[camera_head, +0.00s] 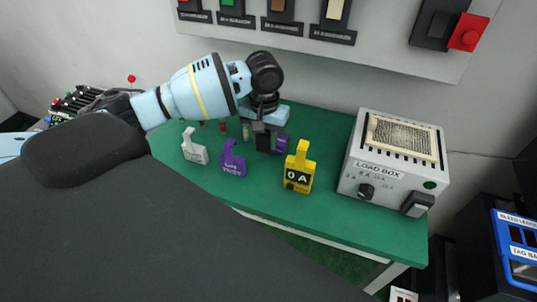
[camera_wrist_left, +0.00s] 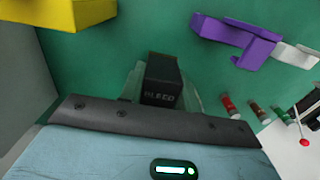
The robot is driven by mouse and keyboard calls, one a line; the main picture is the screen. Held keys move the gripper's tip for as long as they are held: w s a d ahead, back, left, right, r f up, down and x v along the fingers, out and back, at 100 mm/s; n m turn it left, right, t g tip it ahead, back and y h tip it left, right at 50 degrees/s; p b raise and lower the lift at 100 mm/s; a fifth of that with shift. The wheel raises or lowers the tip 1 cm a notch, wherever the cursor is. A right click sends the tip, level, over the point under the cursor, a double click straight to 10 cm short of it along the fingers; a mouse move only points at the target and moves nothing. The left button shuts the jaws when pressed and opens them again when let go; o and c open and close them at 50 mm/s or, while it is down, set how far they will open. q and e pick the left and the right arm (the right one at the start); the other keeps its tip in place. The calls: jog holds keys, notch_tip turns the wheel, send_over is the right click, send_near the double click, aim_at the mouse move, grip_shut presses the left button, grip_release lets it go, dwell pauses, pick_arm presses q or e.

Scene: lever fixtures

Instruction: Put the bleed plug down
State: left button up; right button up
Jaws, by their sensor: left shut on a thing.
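The bleed plug (camera_wrist_left: 163,82) is a black block with BLEED lettered on its face in the left wrist view. My left gripper (camera_wrist_left: 162,92) is shut on it, with a pale finger on each side. In the head view the left gripper (camera_head: 264,130) points down over the green table (camera_head: 330,205), and the dark plug (camera_head: 263,143) shows below it. I cannot tell whether the plug touches the table. My right gripper is not in view.
A white tag piece (camera_head: 194,148), a purple one (camera_head: 233,160) and a yellow one (camera_head: 299,168) stand close in front of the gripper. More purple (camera_head: 281,143) shows just right of it. The load box (camera_head: 393,160) stands farther right; the green front strip is clear.

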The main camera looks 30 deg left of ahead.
pick_arm(q)
jog(key=shift+f, duration=2.9)
jog(key=shift+f, duration=0.15)
jog(key=o, duration=1)
notch_tip(320, 180, up, 12)
jog(key=shift+r+p, duration=0.15)
jog(key=shift+p, duration=0.2)
jog(key=shift+c, duration=0.4)
